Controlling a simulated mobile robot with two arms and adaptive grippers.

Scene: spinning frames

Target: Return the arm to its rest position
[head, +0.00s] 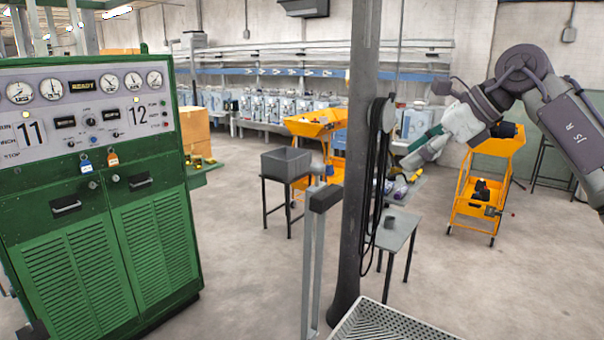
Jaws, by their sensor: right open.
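My right arm (575,120) comes in from the right edge, raised and bent at the elbow. Its forearm folds back toward the middle of the view. My right gripper (412,160) points left and down, in front of the far side of the room. It is open, and I see nothing held in it. It appears just right of the dark column (357,160), above a small grey table (397,232); the exact gap to them is hard to tell. My left arm and gripper are not in view.
A green control cabinet (95,190) fills the left. A grey bin (285,163) stands on a black stand. Orange carts (478,205) stand behind. A black cable (377,170) hangs on the column. A perforated tray (390,322) is at the front. The floor at right is open.

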